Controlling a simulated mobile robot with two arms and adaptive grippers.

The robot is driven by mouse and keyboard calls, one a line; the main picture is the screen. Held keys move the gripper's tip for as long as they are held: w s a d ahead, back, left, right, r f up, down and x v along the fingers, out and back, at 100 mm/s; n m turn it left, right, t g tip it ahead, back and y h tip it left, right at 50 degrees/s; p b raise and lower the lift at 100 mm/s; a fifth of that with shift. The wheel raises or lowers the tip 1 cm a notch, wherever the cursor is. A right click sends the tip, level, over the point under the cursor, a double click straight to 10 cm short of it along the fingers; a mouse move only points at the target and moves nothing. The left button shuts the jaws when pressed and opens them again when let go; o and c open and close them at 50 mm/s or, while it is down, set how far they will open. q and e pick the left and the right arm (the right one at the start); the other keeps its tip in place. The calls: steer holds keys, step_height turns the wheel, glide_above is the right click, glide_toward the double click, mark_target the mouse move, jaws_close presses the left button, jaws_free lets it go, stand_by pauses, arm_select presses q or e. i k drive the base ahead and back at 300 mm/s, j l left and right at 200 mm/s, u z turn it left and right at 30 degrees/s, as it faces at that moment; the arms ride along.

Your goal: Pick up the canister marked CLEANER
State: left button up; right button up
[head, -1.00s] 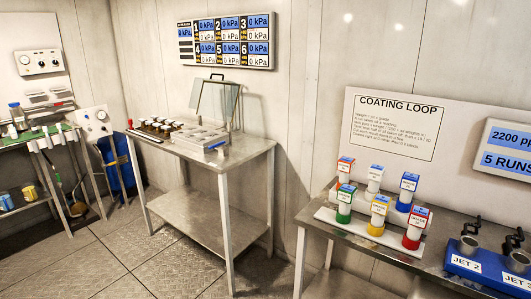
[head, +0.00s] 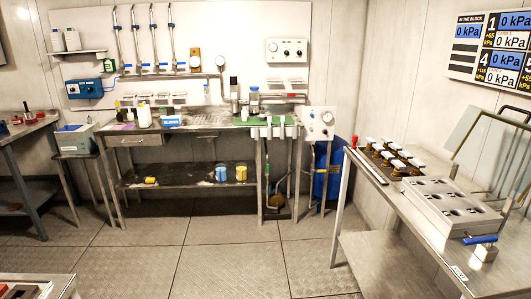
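I cannot read the word CLEANER on anything in view. Two pale canisters (head: 57,41) and (head: 72,40) stand on a small wall shelf at the upper left. A white bottle (head: 144,116) stands on the long bench by the far wall. A blue tin (head: 221,173) and a blue-and-yellow tin (head: 241,173) stand on that bench's dark lower shelf. Their labels are too small to read. Neither of my grippers is in view.
The long bench (head: 150,180) runs along the far wall. A steel table (head: 400,225) with a grey block (head: 438,207) stands close on the right. A side table (head: 25,128) is at the left. The tiled floor (head: 215,255) between is clear.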

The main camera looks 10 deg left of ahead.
mark_target(144, 112)
steer(key=i+u, duration=0.1)
steer(key=i, duration=0.7)
steer(key=i+u, duration=0.1)
steer(key=i, duration=0.7)
steer(key=i+l+u, duration=0.15)
steer(key=i, duration=0.65)
